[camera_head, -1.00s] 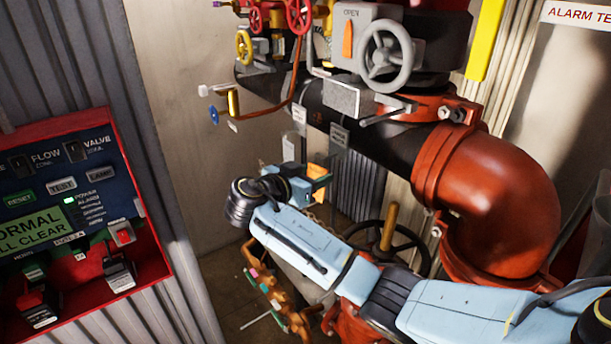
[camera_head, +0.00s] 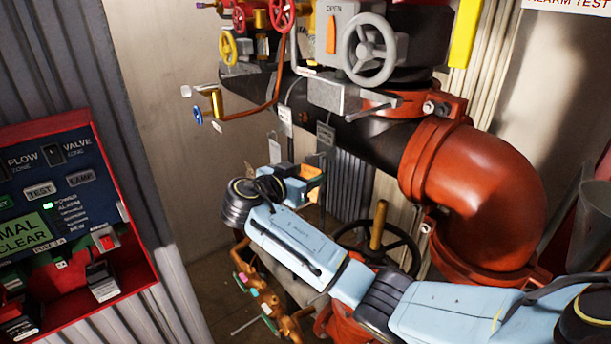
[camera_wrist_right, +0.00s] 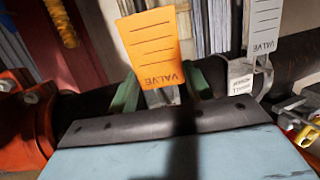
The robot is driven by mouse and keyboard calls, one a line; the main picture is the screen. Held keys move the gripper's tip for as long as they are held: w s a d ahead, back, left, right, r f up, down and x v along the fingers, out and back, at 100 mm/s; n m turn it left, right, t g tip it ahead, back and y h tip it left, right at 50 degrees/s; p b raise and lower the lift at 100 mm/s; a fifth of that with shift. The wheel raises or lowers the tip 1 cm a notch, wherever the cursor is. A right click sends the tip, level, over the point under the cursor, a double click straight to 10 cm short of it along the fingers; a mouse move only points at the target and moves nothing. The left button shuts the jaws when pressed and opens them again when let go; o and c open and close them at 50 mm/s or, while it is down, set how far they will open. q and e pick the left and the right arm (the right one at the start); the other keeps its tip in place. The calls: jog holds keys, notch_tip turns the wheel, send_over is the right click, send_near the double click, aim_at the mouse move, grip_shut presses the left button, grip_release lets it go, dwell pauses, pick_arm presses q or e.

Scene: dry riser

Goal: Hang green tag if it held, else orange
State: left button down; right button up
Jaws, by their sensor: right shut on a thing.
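An orange tag (camera_wrist_right: 155,48) marked VALVE stands out from between the green fingers of my right gripper (camera_wrist_right: 163,92) in the right wrist view. The lettering is upside down there. In the head view the right gripper (camera_head: 298,180) is below the black pipe, and the orange tag (camera_head: 315,187) shows only in part. In the right wrist view a pale VALVE tag (camera_wrist_right: 264,25) is right of the orange one. I cannot make out a green tag. My left gripper is not in view.
A red-framed alarm panel (camera_head: 130,215) at left has a green display (camera_head: 22,236), partly cut off, and a lit green lamp (camera_head: 48,206). The black pipe (camera_head: 375,146) and red elbow (camera_head: 485,190) are above my right arm. A black handwheel (camera_head: 412,250) is behind it.

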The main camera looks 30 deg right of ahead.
jog(key=o, duration=1)
jog(key=shift+a, duration=0.1)
